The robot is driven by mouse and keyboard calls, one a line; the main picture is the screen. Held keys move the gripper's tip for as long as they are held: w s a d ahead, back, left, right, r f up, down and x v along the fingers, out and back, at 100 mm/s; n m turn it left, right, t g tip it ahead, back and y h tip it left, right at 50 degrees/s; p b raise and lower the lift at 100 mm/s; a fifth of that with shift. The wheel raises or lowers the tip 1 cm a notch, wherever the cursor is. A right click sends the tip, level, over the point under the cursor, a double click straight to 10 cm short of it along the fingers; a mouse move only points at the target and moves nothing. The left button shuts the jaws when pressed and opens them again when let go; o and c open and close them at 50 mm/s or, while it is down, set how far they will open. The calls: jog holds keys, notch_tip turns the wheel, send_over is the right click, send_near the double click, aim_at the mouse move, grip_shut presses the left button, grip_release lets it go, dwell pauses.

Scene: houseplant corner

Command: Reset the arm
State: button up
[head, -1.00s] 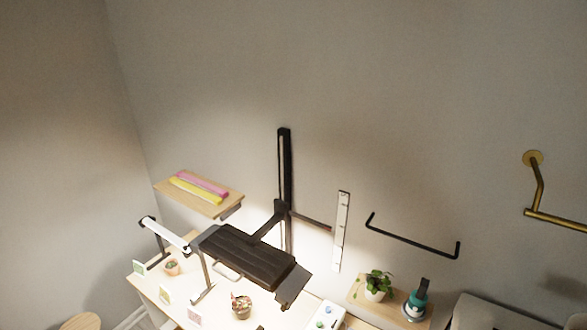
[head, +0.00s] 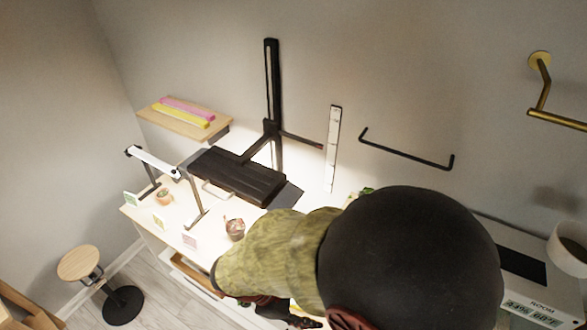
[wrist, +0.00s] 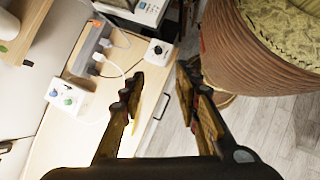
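My arm fills the lower middle of the head view, an olive-patterned sleeve with a big black rounded joint. My gripper (wrist: 160,72) shows clearly in the wrist view. Its two worn yellow-brown and dark fingers stand apart, with a clear gap between them, so it is open. Nothing is held between the fingers. Behind the gap are the edge of a pale wooden bench (wrist: 85,130) and the floor. In the head view the fingers are mostly hidden by the arm.
A power strip (wrist: 90,48) with plugs and cords and a white knobbed box (wrist: 67,97) lie on the bench. In the head view, a small pot (head: 235,229) stands near the arm, and a stool (head: 78,263) stands left. Open floor (head: 165,300) shows at lower left.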

jog(key=s+d+r+m+t+y+b, duration=0.1)
jog(key=d+r+m+t+y+b, duration=0.1)
jog(key=d+m+b, duration=0.5)
jog(key=d+r+m+t+y+b, duration=0.3)
jog(key=d+m+y+b, duration=0.2)
jog(key=d+m+b, duration=0.3)
jog(key=shift+s+m+b, duration=0.35)
jog(key=shift+m+b, duration=0.45)
jog(key=shift+b, duration=0.2)
jog(key=shift+r, duration=0.1)
dwell(0.9)
